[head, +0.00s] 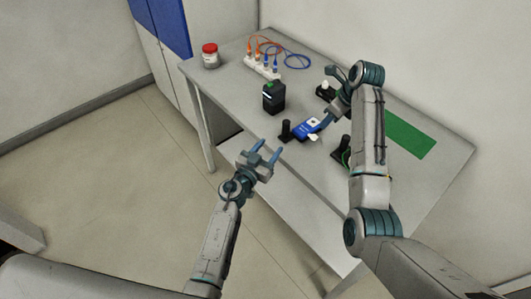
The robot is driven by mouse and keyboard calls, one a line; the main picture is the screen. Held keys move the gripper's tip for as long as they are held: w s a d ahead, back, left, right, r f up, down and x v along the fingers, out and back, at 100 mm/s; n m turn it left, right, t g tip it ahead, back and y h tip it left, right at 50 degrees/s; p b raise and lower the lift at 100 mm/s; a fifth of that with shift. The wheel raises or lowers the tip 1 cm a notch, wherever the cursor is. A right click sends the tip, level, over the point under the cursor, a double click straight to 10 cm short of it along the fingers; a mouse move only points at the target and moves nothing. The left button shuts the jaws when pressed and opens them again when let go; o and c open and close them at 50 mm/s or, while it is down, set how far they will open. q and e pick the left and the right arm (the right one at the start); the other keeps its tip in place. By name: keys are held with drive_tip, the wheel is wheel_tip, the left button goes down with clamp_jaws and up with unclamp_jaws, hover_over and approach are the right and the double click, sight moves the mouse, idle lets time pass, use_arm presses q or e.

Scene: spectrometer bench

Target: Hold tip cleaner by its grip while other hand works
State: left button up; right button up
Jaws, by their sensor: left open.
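A small blue and white object (304,128), which looks like the tip cleaner, is near the front edge of the bench, beside a short black post. My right gripper (326,121) reaches down from above to its right end. The fingers overlap it in the head view, and I cannot tell whether they are closed on it. My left gripper (266,152) is open and empty in front of the bench edge, lower left of the blue object, with its fingers pointing toward the bench.
A black box (273,97) stands left of the blue object. Behind it are a white strip with orange and blue cables (262,66) and a red-lidded jar (210,56). More black mounts stand near my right arm. A green mat (408,135) lies at the right.

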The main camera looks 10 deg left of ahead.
sight(284, 130)
use_arm(q)
drive_tip(key=x, duration=0.9)
drive_tip(key=shift+w, duration=0.15)
drive_tip(key=c, duration=1)
clamp_jaws()
use_arm(e)
drive_tip(key=shift+c, duration=0.7)
clamp_jaws()
